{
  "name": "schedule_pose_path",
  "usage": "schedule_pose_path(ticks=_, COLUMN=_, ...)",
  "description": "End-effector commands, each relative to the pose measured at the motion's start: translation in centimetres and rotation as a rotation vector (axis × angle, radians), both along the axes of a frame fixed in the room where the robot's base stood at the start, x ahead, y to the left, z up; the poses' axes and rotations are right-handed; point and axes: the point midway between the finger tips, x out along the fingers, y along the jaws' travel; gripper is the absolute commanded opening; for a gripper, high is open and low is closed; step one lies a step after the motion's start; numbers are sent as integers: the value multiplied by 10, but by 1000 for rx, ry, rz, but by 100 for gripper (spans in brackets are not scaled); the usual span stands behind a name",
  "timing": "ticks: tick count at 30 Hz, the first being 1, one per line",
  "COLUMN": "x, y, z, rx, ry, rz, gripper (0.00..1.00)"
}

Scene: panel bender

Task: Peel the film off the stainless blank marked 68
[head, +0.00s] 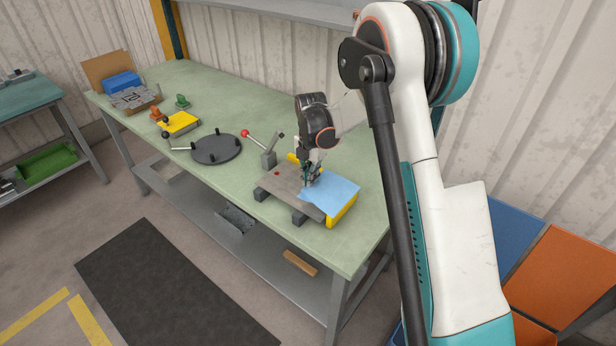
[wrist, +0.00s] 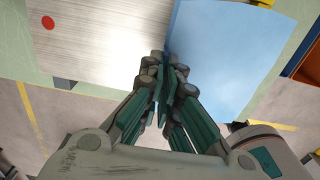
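The stainless blank (head: 283,181) lies on dark support blocks near the front edge of the green bench. Its left part is bare metal with a red dot; no number is legible. Blue film (head: 334,194) covers its right part and overhangs the right side. In the wrist view, the bare metal (wrist: 100,32) is left of the film (wrist: 232,50). My gripper (head: 309,181) points down at the film's left edge. In the wrist view, my gripper's fingertips (wrist: 167,62) are together on that edge, with blue film between them. The exact pinch is partly hidden by the fingers.
A yellow item (head: 345,210) sits under the blank's right end. A red-knobbed lever clamp (head: 266,150) stands behind, left of it. A round black plate (head: 216,149), a yellow block (head: 180,124) and a blue box (head: 122,82) are farther left. The bench front-left is clear.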

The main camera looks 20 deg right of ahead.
Motion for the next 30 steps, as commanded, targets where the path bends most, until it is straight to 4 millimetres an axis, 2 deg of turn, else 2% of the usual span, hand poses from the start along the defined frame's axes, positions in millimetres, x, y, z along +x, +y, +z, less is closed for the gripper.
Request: schedule_pose_path(ticks=30, x=7, y=5, z=27, rx=0, ry=0, rz=1, gripper=0)
